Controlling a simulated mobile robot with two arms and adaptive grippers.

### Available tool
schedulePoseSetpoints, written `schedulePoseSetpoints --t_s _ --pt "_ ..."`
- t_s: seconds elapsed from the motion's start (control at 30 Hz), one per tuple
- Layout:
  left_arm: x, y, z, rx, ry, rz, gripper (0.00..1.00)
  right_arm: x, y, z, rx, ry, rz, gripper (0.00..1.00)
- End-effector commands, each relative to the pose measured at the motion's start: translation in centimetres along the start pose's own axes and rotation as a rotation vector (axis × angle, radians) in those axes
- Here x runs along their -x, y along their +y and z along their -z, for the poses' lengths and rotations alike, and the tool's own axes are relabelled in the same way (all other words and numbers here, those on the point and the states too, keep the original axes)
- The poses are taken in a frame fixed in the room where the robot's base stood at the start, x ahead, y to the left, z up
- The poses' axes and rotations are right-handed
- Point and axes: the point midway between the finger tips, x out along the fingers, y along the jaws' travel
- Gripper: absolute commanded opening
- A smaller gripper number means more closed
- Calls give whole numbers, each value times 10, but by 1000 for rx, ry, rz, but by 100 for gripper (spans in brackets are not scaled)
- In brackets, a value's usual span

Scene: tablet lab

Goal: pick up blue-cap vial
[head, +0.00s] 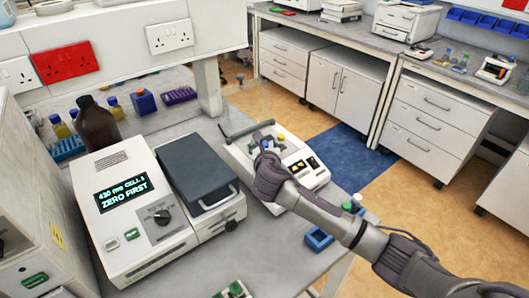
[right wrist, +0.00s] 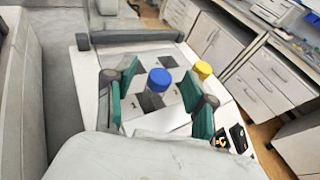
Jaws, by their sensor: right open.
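The blue-cap vial (right wrist: 159,81) stands upright in a dark square well of a white bench instrument (head: 312,178). My right gripper (right wrist: 155,95) is open, its two teal-padded fingers on either side of the blue cap with gaps showing; I cannot tell whether either pad touches it. In the head view the right gripper (head: 262,148) is over the instrument's top and mostly hides the vial. A yellow-capped vial (right wrist: 203,70) stands just to the right, outside the right finger; its cap also shows in the head view (head: 281,137). My left gripper is not in view.
A dark raised lid bar (head: 248,128) is behind the wells. A display instrument (head: 133,205) with a dark-lidded box (head: 195,170) stands to the left. A brown bottle (head: 97,126) and small bottles are behind. A blue tray (head: 318,239) lies near the bench edge.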

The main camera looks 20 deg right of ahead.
Motion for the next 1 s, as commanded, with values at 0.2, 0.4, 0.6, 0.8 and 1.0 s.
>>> schedulePoseSetpoints --t_s 0.2,0.4,0.6,0.8,1.0 --pt "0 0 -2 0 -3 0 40 0 0 0 0 0 0 40" --pt "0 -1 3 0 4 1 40 0 0 0 0 0 0 6" --pt "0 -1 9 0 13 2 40 0 0 0 0 0 0 0" --pt "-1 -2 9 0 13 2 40 1 0 -4 0 -1 0 0" --pt "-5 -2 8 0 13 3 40 8 0 -26 -2 -5 0 0"
